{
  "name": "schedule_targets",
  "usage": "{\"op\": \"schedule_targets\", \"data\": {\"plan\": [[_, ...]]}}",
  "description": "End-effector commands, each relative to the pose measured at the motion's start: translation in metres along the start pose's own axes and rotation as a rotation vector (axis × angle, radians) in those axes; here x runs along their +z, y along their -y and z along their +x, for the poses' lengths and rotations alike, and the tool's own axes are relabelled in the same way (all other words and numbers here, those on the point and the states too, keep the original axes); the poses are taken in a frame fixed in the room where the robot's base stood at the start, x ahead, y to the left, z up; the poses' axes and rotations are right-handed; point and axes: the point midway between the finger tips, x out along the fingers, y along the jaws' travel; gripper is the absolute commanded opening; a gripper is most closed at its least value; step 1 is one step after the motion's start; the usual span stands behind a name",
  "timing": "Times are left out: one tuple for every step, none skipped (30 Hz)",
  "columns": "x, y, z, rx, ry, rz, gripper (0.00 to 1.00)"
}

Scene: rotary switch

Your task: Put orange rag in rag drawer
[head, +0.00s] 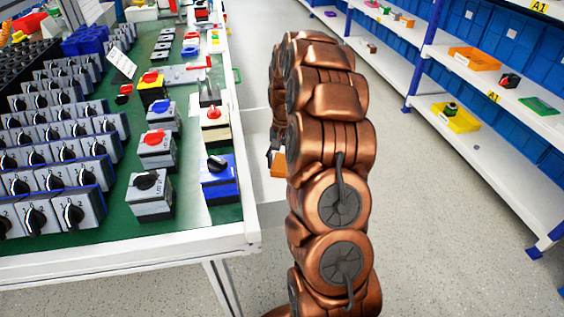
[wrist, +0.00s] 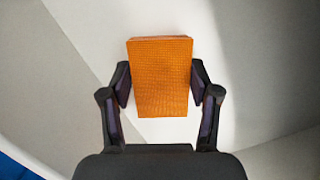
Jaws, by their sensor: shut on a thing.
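The orange rag (wrist: 160,78) is a folded, textured block between the two dark fingers of my gripper (wrist: 161,88) in the wrist view. The gripper is shut on it, one finger at each side. A pale, smooth surface lies behind the rag; I cannot tell the gap between them. In the head view a small part of the orange rag (head: 278,165) shows at the left of my copper arm, which hides most of it and the gripper. A white drawer-like shape (head: 264,189) juts from the table's right side there, partly hidden by my arm.
The workbench (head: 180,240) with a green top holds rows of rotary switches (head: 72,215) and push-button boxes (head: 156,150). A shelf rack (head: 480,125) with blue bins, a yellow tray (head: 456,117) and an orange tray (head: 474,59) stands at the right. The grey floor between is clear.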

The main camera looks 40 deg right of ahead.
Motion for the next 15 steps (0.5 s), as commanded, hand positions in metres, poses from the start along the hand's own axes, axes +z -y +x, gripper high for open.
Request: {"op": "schedule_targets", "data": {"plan": [[0.0000,-0.0001,0.0003,0.000,0.000,0.000,0.64],[0.0000,-0.0001,0.0002,0.000,0.000,0.000,0.67],[-0.0001,-0.0001,0.0001,0.000,0.000,0.000,0.72],[0.0000,-0.0001,0.0001,0.000,0.000,0.000,0.75],[-0.0001,-0.0001,0.0001,0.000,0.000,0.000,0.78],[0.0000,-0.0001,0.0001,0.000,0.000,0.000,0.82],[0.0000,-0.0001,0.0001,0.000,0.000,0.000,0.85],[0.0000,-0.0001,0.0001,0.000,0.000,0.000,0.86],[0.0000,-0.0001,0.0002,0.000,0.000,0.000,0.86],[0.0000,-0.0001,0.0002,0.000,0.000,0.000,0.86],[0.0000,-0.0001,0.0002,0.000,0.000,0.000,0.86],[-0.0001,-0.0001,0.0001,0.000,0.000,0.000,0.86],[0.0000,-0.0001,0.0001,0.000,0.000,0.000,0.86],[0.0000,-0.0001,0.0001,0.000,0.000,0.000,0.86],[0.0000,-0.0001,0.0000,0.000,0.000,0.000,0.86]]}}
